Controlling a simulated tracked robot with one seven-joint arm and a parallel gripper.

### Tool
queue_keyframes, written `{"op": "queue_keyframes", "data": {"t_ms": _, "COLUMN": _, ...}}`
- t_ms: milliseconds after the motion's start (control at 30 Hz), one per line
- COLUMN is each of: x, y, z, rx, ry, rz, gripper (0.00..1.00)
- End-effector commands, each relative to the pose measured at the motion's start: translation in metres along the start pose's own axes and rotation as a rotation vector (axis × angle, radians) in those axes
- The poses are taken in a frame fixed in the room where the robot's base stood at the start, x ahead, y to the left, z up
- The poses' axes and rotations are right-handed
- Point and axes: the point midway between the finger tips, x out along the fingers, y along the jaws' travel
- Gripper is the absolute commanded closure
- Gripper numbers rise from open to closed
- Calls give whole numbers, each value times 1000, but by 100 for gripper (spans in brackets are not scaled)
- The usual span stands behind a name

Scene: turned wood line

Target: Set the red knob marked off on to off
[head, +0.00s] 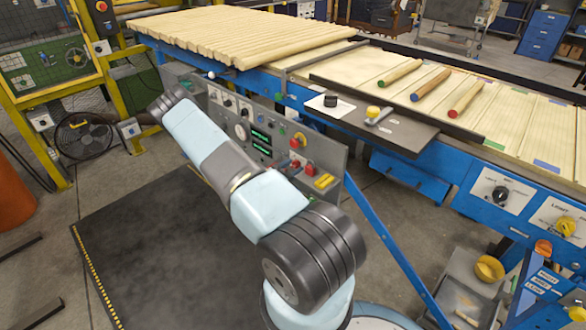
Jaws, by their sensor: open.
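A grey control panel (334,152) stands below the blue-framed line in the middle of the head view. Several red parts sit on its right half: one red part (300,138) higher up and another red part (308,168) lower down. Their labels are too small to read, so I cannot tell which is the knob marked off on, or its setting. My arm reaches from the bottom centre up and left, in front of the panel, and hides part of it. My gripper does not show; the far end of the arm is a dark joint near the panel's left side.
A black knob (500,194) and a yellow knob (566,226) are on the line's right front. Three turned handles, including a green one (400,72), lie on the line. A fan (84,135) stands at left. The dark floor mat (150,240) is clear.

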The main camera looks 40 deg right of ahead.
Motion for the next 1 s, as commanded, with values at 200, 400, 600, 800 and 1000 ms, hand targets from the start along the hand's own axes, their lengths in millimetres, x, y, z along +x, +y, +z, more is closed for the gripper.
{"op": "queue_keyframes", "data": {"t_ms": 200, "x": 0, "y": 0, "z": 0, "rx": 0, "ry": 0, "rz": 0, "gripper": 47}}
{"op": "queue_keyframes", "data": {"t_ms": 400, "x": 0, "y": 0, "z": 0, "rx": 0, "ry": 0, "rz": 0, "gripper": 66}}
{"op": "queue_keyframes", "data": {"t_ms": 600, "x": 0, "y": 0, "z": 0, "rx": 1, "ry": -1, "rz": 0, "gripper": 85}}
{"op": "queue_keyframes", "data": {"t_ms": 800, "x": 2, "y": 0, "z": 0, "rx": -2, "ry": -1, "rz": 0, "gripper": 93}}
{"op": "queue_keyframes", "data": {"t_ms": 1000, "x": 1, "y": 0, "z": 1, "rx": -41, "ry": -2, "rz": 0, "gripper": 93}}
